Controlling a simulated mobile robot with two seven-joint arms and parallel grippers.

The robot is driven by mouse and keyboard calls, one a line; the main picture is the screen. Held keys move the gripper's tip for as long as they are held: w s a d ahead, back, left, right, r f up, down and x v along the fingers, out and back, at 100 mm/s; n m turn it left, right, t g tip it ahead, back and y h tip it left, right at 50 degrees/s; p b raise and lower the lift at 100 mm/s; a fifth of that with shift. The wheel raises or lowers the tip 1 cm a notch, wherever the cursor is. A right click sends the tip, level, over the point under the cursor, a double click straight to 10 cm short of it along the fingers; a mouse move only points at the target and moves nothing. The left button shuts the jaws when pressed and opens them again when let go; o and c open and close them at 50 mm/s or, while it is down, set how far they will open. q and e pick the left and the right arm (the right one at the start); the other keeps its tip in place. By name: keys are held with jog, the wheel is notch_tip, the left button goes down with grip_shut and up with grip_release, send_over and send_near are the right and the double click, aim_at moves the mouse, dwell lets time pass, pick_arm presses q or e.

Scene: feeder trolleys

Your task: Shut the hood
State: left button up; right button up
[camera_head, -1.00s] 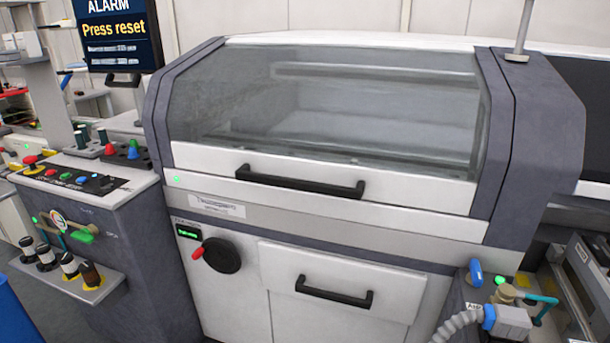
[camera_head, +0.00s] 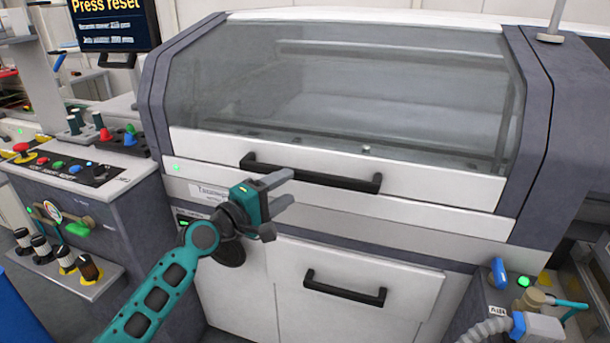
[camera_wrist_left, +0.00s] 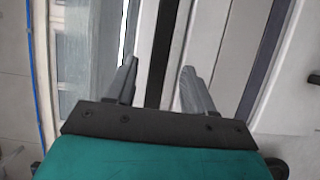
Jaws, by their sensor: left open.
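The hood (camera_head: 340,95) is a clear window with a white lower frame on the front of the machine. It looks lowered, with its white frame close above the machine's front panel; I cannot tell whether a small gap is left. Its black bar handle (camera_head: 312,173) runs across the white frame. My left gripper (camera_head: 287,188) is open and empty, just in front of and below the left part of the handle. In the left wrist view the two fingers (camera_wrist_left: 158,75) stand apart, with a dark bar, likely the handle, beyond and between them. My right gripper is not seen.
A lower drawer with its own black handle (camera_head: 345,288) is below. A control console (camera_head: 95,195) with knobs and buttons stands at left under an alarm screen (camera_head: 115,22). A blue-tipped fitting and grey hose (camera_head: 490,330) are at lower right.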

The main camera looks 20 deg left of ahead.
aim_at(302, 178)
pick_arm(q)
jog(key=x, duration=0.7)
jog(key=shift+w+d+b, duration=0.1)
jog(key=shift+w+b, duration=0.1)
jog(key=shift+b, duration=0.1)
grip_shut()
